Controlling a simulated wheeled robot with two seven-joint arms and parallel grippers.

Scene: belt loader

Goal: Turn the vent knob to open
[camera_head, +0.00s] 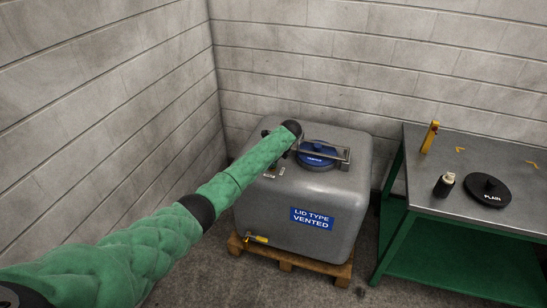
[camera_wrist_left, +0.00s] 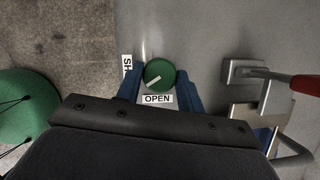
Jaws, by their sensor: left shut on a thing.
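The vent knob (camera_wrist_left: 158,72) is a round green knob with a white pointer line, on top of a grey tank (camera_head: 305,190). In the left wrist view its line slants toward the lower left, between a partly hidden label starting "SH" (camera_wrist_left: 127,63) and the "OPEN" label (camera_wrist_left: 157,99). My left gripper (camera_wrist_left: 159,86) has its blue fingers on both sides of the knob and is shut on it. In the head view my green left arm reaches over the tank top and the knob cannot be made out. My right gripper is not in view.
A blue lid (camera_head: 318,155) sits under a metal bar frame (camera_head: 345,158) beside my arm's end. The tank stands on a wooden pallet (camera_head: 342,270) near the walls. A bench (camera_head: 450,190) at the right holds a black "PLAIN" lid (camera_head: 487,187), a dark bottle (camera_head: 444,186) and a yellow item (camera_head: 430,137).

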